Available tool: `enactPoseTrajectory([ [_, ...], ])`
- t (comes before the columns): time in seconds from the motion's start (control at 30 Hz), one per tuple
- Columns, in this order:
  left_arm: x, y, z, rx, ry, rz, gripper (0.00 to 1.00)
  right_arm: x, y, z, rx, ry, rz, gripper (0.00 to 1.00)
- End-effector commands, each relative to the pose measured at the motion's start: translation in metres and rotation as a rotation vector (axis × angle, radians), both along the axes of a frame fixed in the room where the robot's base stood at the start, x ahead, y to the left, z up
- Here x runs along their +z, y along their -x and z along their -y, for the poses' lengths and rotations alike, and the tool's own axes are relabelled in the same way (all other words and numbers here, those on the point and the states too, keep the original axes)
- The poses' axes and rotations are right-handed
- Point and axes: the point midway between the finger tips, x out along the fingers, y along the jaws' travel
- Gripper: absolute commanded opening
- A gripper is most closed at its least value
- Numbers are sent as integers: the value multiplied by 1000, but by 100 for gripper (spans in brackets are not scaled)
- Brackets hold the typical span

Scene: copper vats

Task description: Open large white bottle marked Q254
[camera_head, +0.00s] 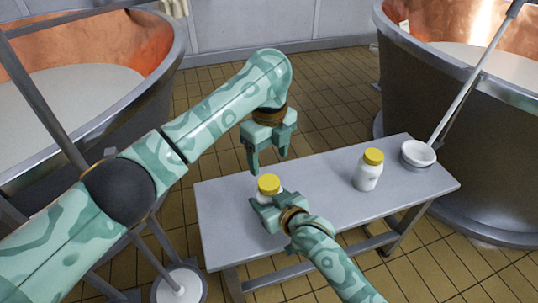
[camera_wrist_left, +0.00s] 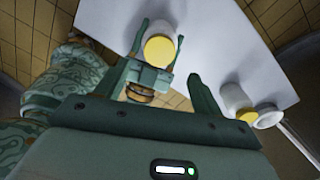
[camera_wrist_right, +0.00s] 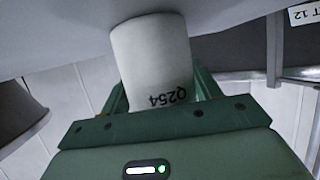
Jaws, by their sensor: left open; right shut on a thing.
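The white bottle with a yellow cap (camera_head: 268,184) stands upright on the left part of the grey table. Its label reads Q254, upside down, in the right wrist view (camera_wrist_right: 150,65). My right gripper (camera_head: 266,210) is shut around the bottle's body from the near side. My left gripper (camera_head: 269,160) is open and empty, pointing down, above and slightly behind the cap and apart from it. The left wrist view shows the yellow cap (camera_wrist_left: 159,50) from above, beyond the left gripper's open fingers. The right gripper hides much of the bottle's body in the head view.
Another white bottle with a yellow cap (camera_head: 370,170) stands farther right on the table (camera_head: 325,200). A white ladle bowl (camera_head: 418,153) with a long handle is at the table's right end. Copper-lined vats stand left (camera_head: 165,95) and right (camera_head: 430,120). The table between the bottles is clear.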

Motion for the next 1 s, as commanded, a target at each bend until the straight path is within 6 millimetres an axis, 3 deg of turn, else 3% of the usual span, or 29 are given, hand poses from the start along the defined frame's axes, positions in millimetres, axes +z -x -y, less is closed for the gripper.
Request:
enactPoseTrajectory([
  [0.4,-63,1,0,-24,0,-4,68,-1,0,0,0,0,-1,0],
  [0.6,-75,0,0,-26,-1,-1,68,-1,0,0,0,0,-1,0],
  [0.83,-76,0,0,-26,-1,-1,68,0,0,0,0,0,-1,0],
  [1.0,-76,0,0,-25,-1,-1,23,0,0,0,0,0,0,0],
])
